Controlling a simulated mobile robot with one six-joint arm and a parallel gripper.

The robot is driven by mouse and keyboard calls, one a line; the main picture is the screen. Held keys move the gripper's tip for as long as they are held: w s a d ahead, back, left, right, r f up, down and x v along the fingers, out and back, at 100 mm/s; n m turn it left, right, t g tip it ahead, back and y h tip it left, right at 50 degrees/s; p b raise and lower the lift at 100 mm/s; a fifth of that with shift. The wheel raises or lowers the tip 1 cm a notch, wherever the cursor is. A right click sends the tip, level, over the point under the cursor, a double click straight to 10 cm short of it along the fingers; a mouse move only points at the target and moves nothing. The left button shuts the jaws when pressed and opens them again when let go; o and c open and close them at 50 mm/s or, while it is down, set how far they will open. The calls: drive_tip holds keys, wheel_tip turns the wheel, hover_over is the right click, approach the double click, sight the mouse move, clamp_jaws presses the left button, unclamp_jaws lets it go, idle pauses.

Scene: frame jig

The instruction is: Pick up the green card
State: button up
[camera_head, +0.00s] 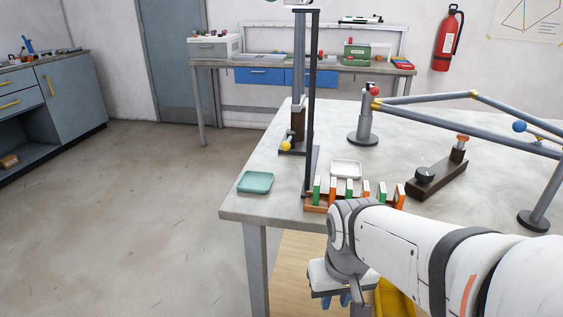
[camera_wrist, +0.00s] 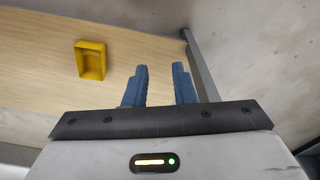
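Several green and orange cards stand upright in turn in a wooden rack (camera_head: 316,208) at the table's near edge. Green cards show at the left (camera_head: 317,189), the middle (camera_head: 349,188) and the right (camera_head: 382,191). An orange card (camera_head: 333,188) stands between the first two. My gripper (camera_head: 337,301) hangs below and in front of the rack, beyond the table edge, pointing down. My forearm hides part of the rack's lower front. In the wrist view my blue fingers (camera_wrist: 160,85) are apart with nothing between them. No card shows in that view.
A teal tray (camera_head: 255,182) and a white tray (camera_head: 346,169) lie near the rack. A yellow box (camera_wrist: 91,60) sits on the low wooden surface (camera_wrist: 40,50). A jointed grey frame (camera_head: 440,122) spans the table's right side.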

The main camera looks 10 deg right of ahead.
drive_tip(key=w+d+r+m+t+h+p, duration=0.1)
drive_tip(key=w+r+m+p, duration=0.1)
drive_tip(key=w+r+p, duration=0.75)
wheel_tip(320, 180, up, 8)
drive_tip(key=f+m+t+p, duration=0.1)
drive_tip(key=m+t+p, duration=0.1)
drive_tip(key=p, duration=1.2)
hover_over(317, 183)
drive_tip(key=s, duration=0.3)
drive_tip(key=shift+w+a+r+h, duration=0.25)
drive_tip(key=shift+a+h, duration=0.05)
drive_tip(key=shift+w+a, duration=0.1)
drive_tip(key=shift+w, duration=0.2)
drive_tip(key=shift+w+f, duration=0.1)
drive_tip(key=shift+w, duration=0.05)
drive_tip(key=b+x, duration=0.3)
drive_tip(key=x, duration=0.4)
drive_tip(key=shift+w+f, duration=0.15)
drive_tip(key=shift+f, duration=0.2)
drive_tip(key=shift+r, duration=0.1)
drive_tip(key=shift+c, duration=0.3)
clamp_jaws()
